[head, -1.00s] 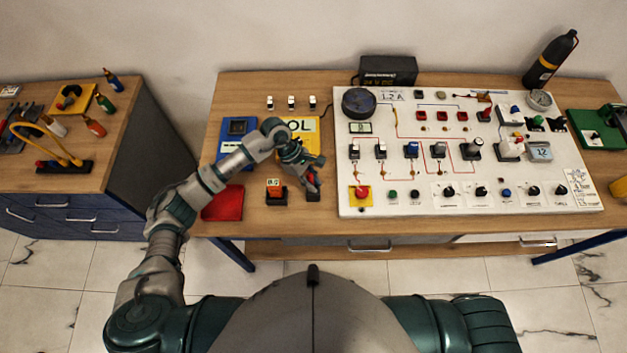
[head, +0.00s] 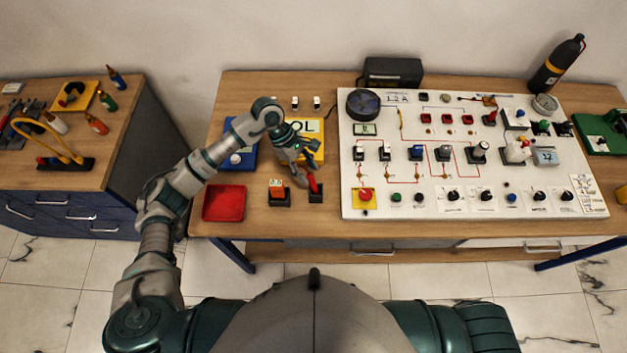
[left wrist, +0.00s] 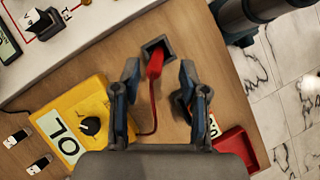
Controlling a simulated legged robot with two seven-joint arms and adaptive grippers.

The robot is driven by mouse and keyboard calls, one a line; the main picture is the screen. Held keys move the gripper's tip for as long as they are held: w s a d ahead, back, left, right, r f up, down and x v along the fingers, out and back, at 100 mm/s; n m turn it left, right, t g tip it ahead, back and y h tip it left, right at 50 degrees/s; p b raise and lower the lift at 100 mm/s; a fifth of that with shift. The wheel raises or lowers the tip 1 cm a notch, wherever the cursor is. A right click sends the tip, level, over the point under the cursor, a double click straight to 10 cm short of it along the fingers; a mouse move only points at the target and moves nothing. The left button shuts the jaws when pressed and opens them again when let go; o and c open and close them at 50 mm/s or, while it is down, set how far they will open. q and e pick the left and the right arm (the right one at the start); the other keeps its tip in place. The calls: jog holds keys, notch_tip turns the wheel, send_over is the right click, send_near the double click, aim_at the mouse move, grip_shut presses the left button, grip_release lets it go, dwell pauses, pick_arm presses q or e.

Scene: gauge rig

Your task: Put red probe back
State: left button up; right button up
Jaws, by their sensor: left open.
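The red probe (head: 314,184) stands in a dark square holder (head: 316,196) on the bench, left of the white panel. In the left wrist view the red probe (left wrist: 155,62) has its tip end at the dark holder (left wrist: 158,46), and a red cable runs from it towards the yellow meter (left wrist: 75,118). My left gripper (head: 308,182) is open at the probe; in the left wrist view its fingers (left wrist: 158,80) are spread on both sides of the probe, apart from it. My right gripper is not in view.
A red tray (head: 224,203) and a small dark-based display unit (head: 279,195) are left of the holder. The white panel (head: 400,205) with switches and knobs stands close on the right. Bare wood lies in front of the holder.

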pick_arm(q)
jog(key=b+v, duration=0.1)
jog(key=v, duration=0.4)
jog(key=shift+w+r, duration=0.15)
jog(key=shift+r, duration=0.25)
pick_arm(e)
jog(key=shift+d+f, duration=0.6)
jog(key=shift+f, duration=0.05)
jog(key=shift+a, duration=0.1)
